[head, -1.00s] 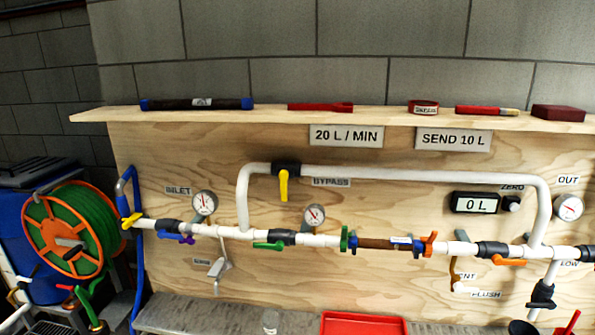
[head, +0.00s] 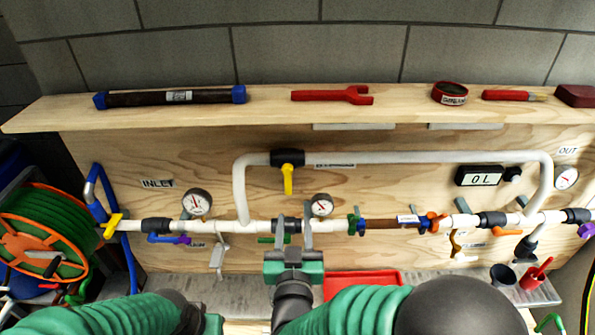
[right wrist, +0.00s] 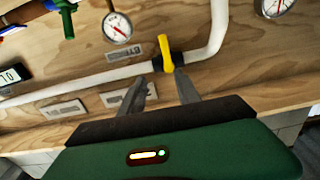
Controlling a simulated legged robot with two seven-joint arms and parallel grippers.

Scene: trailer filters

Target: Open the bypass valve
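The bypass valve has a black body (head: 287,157) on the upper white pipe beside the BYPASS label. Its yellow handle (head: 287,180) hangs straight down, across the pipe. My right gripper (head: 293,213) is open and empty, its two grey fingers pointing up, below the handle in the head view. In the right wrist view, which is turned over, the yellow handle (right wrist: 166,52) lies just beyond the fingertips (right wrist: 160,80), roughly in line with the gap. No contact is clear. My left arm shows at the bottom left; its gripper fingers are hidden.
The lower white pipe (head: 257,227) carries a green-handled valve behind my right gripper, gauges (head: 196,203) and a brown filter section (head: 385,222). A wooden shelf (head: 270,115) with tools juts out above the bypass. A red tray (head: 362,280) lies below.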

